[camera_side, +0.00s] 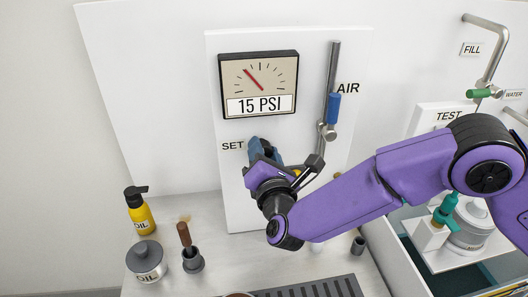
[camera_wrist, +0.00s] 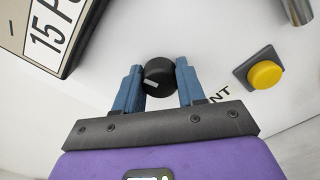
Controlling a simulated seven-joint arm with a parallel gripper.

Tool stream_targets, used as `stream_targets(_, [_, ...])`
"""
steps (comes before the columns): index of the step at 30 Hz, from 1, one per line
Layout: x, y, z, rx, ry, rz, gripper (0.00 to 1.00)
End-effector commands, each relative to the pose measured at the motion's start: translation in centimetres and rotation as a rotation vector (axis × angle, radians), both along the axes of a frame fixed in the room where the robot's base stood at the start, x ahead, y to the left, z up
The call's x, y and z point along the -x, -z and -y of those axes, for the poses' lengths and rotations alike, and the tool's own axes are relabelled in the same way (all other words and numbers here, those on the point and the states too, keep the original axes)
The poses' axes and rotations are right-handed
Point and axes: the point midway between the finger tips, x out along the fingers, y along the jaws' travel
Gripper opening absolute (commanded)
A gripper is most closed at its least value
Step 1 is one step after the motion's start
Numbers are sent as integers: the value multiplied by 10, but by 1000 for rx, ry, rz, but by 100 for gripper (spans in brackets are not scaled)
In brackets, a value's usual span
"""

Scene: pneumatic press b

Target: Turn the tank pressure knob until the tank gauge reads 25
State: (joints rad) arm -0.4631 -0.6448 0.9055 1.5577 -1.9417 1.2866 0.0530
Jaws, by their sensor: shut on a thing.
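The tank gauge (camera_side: 258,84) is on the white panel in the side view, with a red needle and the readout 15 PSI. Part of the gauge (camera_wrist: 48,36) shows at the upper left of the wrist view. The black tank pressure knob (camera_wrist: 158,76) has a light mark on its face and is on the panel. My gripper (camera_wrist: 159,80) is shut on the knob, with one blue finger on each side. In the side view my gripper (camera_side: 262,153) is beside the SET label and hides the knob.
A yellow button (camera_wrist: 265,74) is right of the knob in the wrist view. The AIR valve with a blue handle (camera_side: 334,108) is right of the gauge. A yellow oil bottle (camera_side: 140,214) and a grey oil pot (camera_side: 146,260) stand at the lower left.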

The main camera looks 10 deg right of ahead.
Motion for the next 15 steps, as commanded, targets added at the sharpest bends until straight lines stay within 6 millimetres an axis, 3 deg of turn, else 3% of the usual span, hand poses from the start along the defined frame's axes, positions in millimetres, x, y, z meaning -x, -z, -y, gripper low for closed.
stream_targets(15, [1,0,0,-217,2,-1,9])
